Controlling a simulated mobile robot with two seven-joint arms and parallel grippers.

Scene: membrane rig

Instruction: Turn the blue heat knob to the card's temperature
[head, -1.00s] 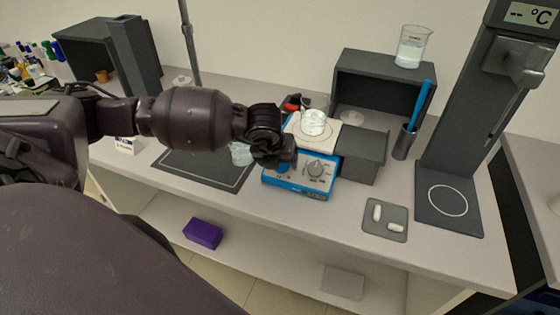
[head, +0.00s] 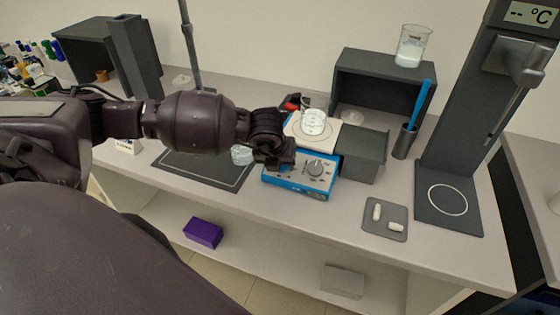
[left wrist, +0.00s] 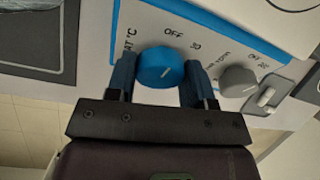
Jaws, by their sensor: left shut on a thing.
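The blue heat knob (left wrist: 158,68) is on the white front panel (left wrist: 215,45) of the blue hotplate (head: 299,189), its pale pointer line slanted. "OFF" and a number show around it; some markings are hidden. My left gripper (left wrist: 160,80) has one finger on each side of the knob and is shut on it. In the head view this gripper (head: 284,166) covers the knob. A small white card (head: 128,147) stands at the left; its print is too small to read. My right gripper is not in view.
A beaker (head: 314,121) stands on the hotplate's top. A grey knob (left wrist: 238,81) sits right of the blue one. A dark grey block (head: 362,152) is close on the hotplate's right, and a dark mat (head: 190,168) lies to its left.

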